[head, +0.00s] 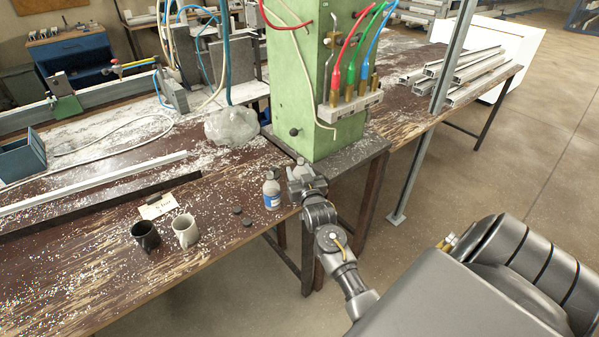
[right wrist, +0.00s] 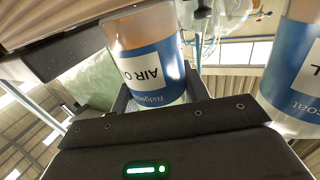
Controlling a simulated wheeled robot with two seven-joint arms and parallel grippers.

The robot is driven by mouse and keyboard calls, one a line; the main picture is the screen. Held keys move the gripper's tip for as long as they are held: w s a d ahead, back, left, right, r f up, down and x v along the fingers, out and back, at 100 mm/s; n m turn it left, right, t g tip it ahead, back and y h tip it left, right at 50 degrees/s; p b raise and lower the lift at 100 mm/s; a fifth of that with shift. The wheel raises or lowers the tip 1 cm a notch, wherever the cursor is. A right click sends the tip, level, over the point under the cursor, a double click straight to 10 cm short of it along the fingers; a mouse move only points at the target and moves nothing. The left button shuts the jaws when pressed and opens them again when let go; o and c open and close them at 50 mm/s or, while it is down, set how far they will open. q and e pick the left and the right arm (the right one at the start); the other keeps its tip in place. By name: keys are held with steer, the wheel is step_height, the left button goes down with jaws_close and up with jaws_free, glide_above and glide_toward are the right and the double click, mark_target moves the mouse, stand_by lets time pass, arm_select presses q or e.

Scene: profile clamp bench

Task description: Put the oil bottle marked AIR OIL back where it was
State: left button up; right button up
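The AIR OIL bottle (right wrist: 148,62), clear with a blue and white label, sits between the fingers of my right gripper (right wrist: 158,95), which looks shut on it. The wrist view shows it upside down. In the head view my right gripper (head: 302,182) is at the bench's right edge beside the green press, and only the top of the held bottle (head: 300,164) shows behind it. A second blue-labelled bottle (head: 271,190) stands upright on the bench just left of the gripper. It also shows at the right of the wrist view (right wrist: 296,70). My left gripper is not in view.
The green press (head: 316,90) stands close behind the gripper. Left of the bottles are small dark discs (head: 241,215), a light mug (head: 186,231), a black mug (head: 146,235) and a paper card (head: 158,206). A plastic-wrapped lump (head: 231,126) lies behind. Shavings cover the bench.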

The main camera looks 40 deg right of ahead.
steer(key=o, duration=0.4)
steer(key=shift+c, duration=0.2)
steer(key=shift+r, duration=0.1)
steer(key=shift+s, duration=0.15)
steer(key=b+v, duration=0.1)
steer(key=v, duration=1)
steer(key=shift+s+b, duration=0.3)
steer(key=shift+s, duration=0.1)
steer(key=shift+a+r, duration=0.1)
steer(key=shift+a, duration=0.05)
